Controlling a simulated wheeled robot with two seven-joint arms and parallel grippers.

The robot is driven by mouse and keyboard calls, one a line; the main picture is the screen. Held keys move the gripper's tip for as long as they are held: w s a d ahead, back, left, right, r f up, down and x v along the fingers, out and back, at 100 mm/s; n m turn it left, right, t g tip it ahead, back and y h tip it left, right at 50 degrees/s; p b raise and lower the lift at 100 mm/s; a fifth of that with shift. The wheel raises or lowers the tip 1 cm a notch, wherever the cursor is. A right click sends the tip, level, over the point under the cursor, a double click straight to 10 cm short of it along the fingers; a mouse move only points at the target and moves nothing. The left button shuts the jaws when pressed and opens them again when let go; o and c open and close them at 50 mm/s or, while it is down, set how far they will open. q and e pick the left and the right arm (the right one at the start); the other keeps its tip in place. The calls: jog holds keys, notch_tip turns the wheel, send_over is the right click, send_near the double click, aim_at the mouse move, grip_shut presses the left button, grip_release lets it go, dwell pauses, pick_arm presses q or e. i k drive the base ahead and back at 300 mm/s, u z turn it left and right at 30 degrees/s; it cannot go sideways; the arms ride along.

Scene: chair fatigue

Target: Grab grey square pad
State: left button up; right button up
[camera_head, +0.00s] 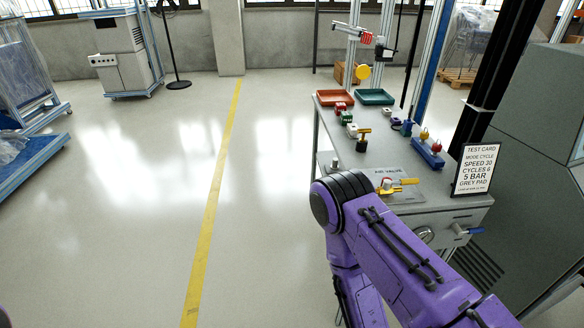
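I cannot single out the grey square pad with certainty. The bench top (375,150) holds several small parts, among them a small pale grey piece (352,130) whose shape is too small to tell. A test card (474,170) on the right reads "MODE CYCLE, SPEED 30, CYCLES 6, 5 BAR, GREY PAD". My purple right arm reaches in from the lower right, in front of the near end of the bench. Its gripper is out of sight. My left gripper is not in view.
A red tray (333,97) and a green tray (374,97) lie at the bench's far end. A dark cabinet (530,150) is right. Open floor lies left.

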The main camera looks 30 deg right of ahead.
aim_at(335, 167)
jog(key=i, duration=3.65)
jog(key=z, duration=4.2)
